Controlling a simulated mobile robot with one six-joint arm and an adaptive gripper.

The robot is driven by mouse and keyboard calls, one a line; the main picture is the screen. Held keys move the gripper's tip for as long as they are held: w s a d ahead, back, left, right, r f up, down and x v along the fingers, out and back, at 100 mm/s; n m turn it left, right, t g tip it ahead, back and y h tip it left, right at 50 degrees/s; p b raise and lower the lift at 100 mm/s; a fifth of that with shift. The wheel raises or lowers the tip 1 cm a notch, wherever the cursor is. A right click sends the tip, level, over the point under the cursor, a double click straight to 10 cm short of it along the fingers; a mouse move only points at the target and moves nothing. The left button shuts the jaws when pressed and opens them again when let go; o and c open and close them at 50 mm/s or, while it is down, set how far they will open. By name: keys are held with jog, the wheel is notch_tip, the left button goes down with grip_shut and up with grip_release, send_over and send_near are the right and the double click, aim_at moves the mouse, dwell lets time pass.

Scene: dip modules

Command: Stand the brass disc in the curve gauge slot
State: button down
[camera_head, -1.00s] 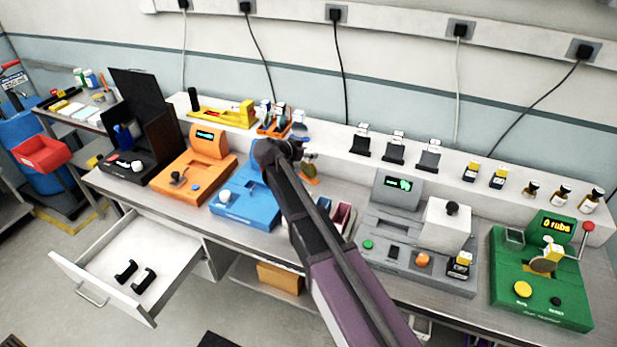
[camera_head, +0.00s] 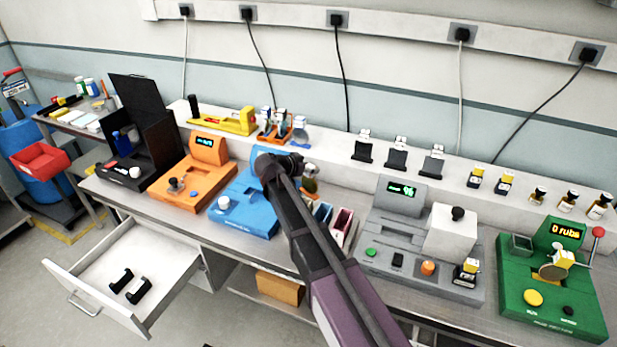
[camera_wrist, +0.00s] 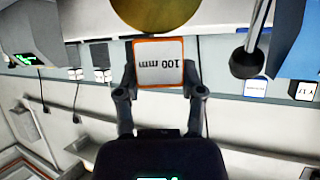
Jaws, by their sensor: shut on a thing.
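My gripper (camera_wrist: 158,88) is shut on a white, orange-edged square tab (camera_wrist: 158,65) marked "100 mm". The brass disc (camera_wrist: 155,8) shows beyond the tab, cut off by the top of the wrist view. In the head view my gripper (camera_head: 308,170) is above the bench, beside the blue instrument (camera_head: 242,215); the arm covers part of that instrument. No readable label tells me which instrument is the curve gauge, and I see no slot clearly.
The orange instrument (camera_head: 187,188) is left of the blue one, the grey instrument (camera_head: 415,255) right. An orange rack (camera_head: 272,135) with several tabbed pieces stands behind. Small bins (camera_head: 341,226) lie right of the arm. A green instrument (camera_head: 550,295) stands far right. An open drawer (camera_head: 135,255) juts out front left.

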aim_at(306, 175)
jog(key=shift+f+b, duration=1.45)
jog(key=shift+f, duration=0.2)
jog(key=shift+f, duration=0.1)
jog(key=shift+c, duration=1)
grip_release()
jog(key=shift+r, duration=0.2)
jog(key=shift+s+a+r+p, duration=0.15)
jog(key=shift+s+r+p, duration=0.05)
jog(key=shift+p, duration=0.1)
jog(key=p+v, duration=0.5)
jog(key=v, duration=0.6)
jog(key=shift+s, duration=0.2)
jog(key=shift+c, duration=0.2)
